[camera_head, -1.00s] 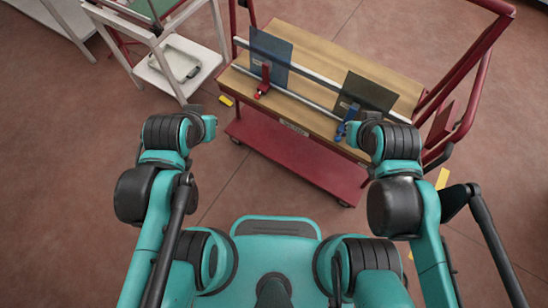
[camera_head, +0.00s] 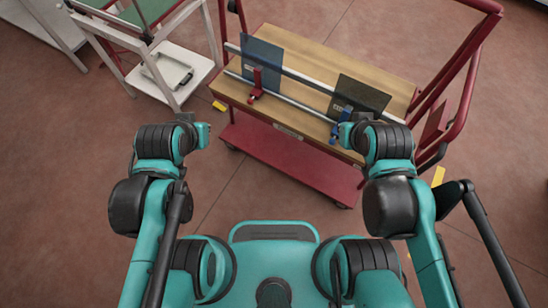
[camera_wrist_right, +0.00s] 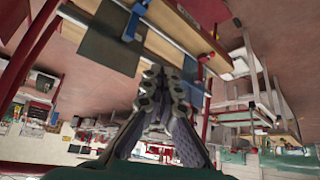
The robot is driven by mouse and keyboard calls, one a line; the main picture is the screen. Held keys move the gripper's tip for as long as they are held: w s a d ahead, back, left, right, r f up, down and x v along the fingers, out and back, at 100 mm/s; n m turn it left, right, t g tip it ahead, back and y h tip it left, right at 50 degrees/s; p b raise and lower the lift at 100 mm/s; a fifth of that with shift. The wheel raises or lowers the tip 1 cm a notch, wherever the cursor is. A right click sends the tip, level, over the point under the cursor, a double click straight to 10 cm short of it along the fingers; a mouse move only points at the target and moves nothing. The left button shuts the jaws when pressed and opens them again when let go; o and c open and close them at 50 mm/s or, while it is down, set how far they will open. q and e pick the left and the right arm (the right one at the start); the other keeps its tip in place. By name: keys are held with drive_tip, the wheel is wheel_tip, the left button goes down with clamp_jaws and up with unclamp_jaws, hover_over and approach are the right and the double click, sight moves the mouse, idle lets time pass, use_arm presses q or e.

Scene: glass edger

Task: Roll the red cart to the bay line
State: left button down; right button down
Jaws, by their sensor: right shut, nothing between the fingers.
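The red cart (camera_head: 290,165) stands ahead of me, with a wooden top, a red lower deck and a tall red push handle (camera_head: 468,75) at its right end. My right gripper (camera_wrist_right: 163,72) is shut and empty in the right wrist view, near the cart's blue clamp (camera_wrist_right: 133,20); I cannot tell if they touch. In the head view my right wrist hides most of that gripper by the cart's near right corner. My left arm ends left of the cart, apart from it, and its fingers cannot be made out. Short yellow floor marks show by the cart's left (camera_head: 219,106) and right (camera_head: 438,176) ends.
Two dark plates (camera_head: 262,62) (camera_head: 358,95) stand on the cart top by metal rails, with a red clamp (camera_head: 257,84) and a blue clamp (camera_head: 338,126). A white-framed trolley (camera_head: 205,66) stands close left of the cart.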

drive_tip(key=c, duration=1.4)
unclamp_jaws()
drive_tip(key=shift+c, duration=0.2)
drive_tip(key=g+p, duration=0.3)
drive_tip(key=p, duration=0.1)
hover_over(427, 166)
drive_tip(key=s, duration=0.1)
drive_tip(key=f, duration=0.2)
drive_tip(key=shift+s+d+f+n+b, duration=0.3)
drive_tip(key=shift+s+d+f+b, duration=0.1)
drive_tip(key=shift+s, duration=0.25)
wheel_tip(427, 166, down, 3)
drive_tip(key=b, duration=0.3)
drive_tip(key=shift+s, duration=0.1)
drive_tip(key=b+x, duration=0.4)
drive_tip(key=x, duration=0.4)
drive_tip(key=shift+f, duration=0.2)
